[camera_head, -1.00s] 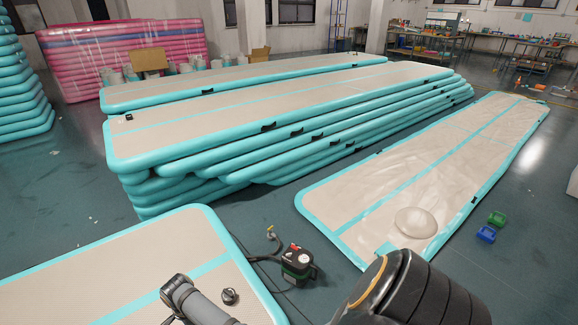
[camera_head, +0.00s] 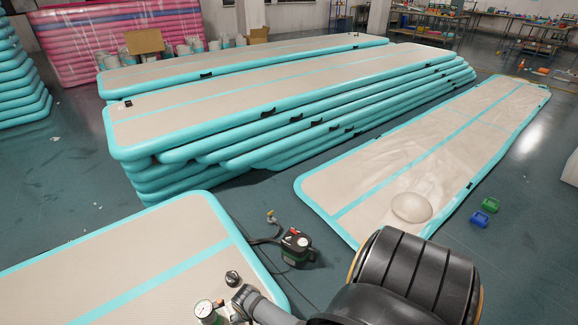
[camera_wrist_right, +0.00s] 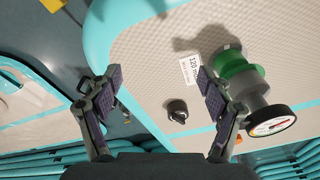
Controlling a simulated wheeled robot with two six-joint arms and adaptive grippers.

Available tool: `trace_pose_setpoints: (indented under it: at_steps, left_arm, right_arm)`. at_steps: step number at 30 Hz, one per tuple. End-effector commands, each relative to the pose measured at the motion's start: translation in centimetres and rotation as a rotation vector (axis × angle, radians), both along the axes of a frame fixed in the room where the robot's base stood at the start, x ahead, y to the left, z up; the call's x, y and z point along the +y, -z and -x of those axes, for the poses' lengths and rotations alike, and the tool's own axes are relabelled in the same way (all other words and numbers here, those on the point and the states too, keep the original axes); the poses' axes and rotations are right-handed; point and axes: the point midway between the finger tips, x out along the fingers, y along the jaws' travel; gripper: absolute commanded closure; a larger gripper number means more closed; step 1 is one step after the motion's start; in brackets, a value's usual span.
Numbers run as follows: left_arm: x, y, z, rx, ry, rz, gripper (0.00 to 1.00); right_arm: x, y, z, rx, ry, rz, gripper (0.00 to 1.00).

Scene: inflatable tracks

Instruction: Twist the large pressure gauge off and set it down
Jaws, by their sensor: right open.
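The large pressure gauge (camera_wrist_right: 270,121) has a round white dial with a dark rim and some red on its face. In the right wrist view it is at the right, just outside my right finger. A green fitting with a grey cylinder (camera_wrist_right: 240,68) sits directly beside it; I cannot tell exactly how they join. In the head view the gauge (camera_head: 204,309) is at the bottom edge, over something green on the beige mat (camera_head: 110,262). My right gripper (camera_wrist_right: 159,80) is open and empty, its fingers wide apart above the mat. My left gripper is not in view.
A black knob-like valve (camera_wrist_right: 177,110) stands on the mat between my fingers' lines. A white printed label (camera_wrist_right: 190,68) lies by the right finger. A dark pump (camera_head: 296,246) with a hose is on the floor beside the mat. Stacked tracks (camera_head: 270,105) rise behind.

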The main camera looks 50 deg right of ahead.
Motion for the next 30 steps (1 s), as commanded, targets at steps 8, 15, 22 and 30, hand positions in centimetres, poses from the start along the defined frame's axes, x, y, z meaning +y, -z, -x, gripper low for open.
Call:
trace_pose_setpoints:
  at_steps: [8, 15, 22, 30]
  left_arm:
    - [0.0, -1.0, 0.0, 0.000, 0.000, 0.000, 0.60]
    - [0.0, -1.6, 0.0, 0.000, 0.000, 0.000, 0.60]
    - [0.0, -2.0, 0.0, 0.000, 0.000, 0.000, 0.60]
    - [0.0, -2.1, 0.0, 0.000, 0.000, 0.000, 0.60]
  right_arm:
    - [-0.8, 4.5, 4.6, 0.021, -0.152, 0.020, 0.20]
    - [-1.7, 7.7, 9.0, 0.034, -0.276, 0.037, 0.20]
    - [-2.3, 9.7, 12.5, 0.041, -0.367, 0.050, 0.20]
    - [-2.6, 10.4, 13.9, 0.043, -0.404, 0.056, 0.20]
